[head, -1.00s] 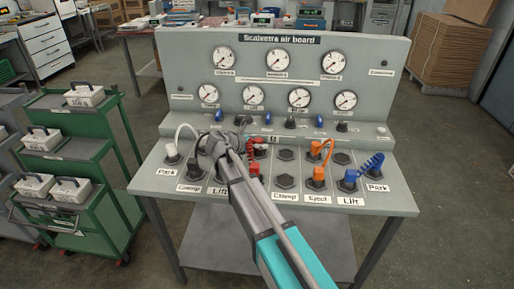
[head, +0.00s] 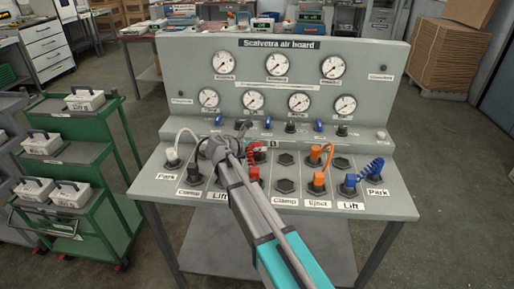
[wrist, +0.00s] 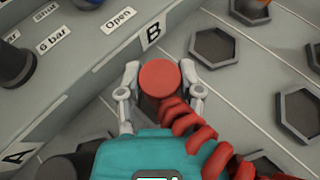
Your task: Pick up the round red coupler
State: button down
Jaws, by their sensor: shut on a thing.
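The round red coupler (wrist: 161,80) sits between the two fingers of my gripper (wrist: 161,96) in the wrist view, with a finger against each side. A coiled red hose (wrist: 200,135) runs from it to the lower right. In the head view the coupler (head: 257,150) shows just right of my gripper, which hides part of it. A red square-looking coupler (head: 254,174) stands in front of it on the board's deck. Whether the round coupler is lifted off its socket is hidden.
The air board (head: 388,205) has empty hexagonal sockets (wrist: 214,46) right of the coupler. Orange couplers (head: 317,178) and blue couplers (head: 348,186) with hoses stand further right. A raised ledge with valves (head: 290,126) lies behind.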

jog(key=shift+r+p, duration=1.35)
jog(key=shift+r, duration=0.05)
jog(key=s+d+r+p, duration=0.3)
jog(key=s+r+p, duration=0.7)
jog(key=s, duration=0.3)
jog(key=shift+s, duration=0.35)
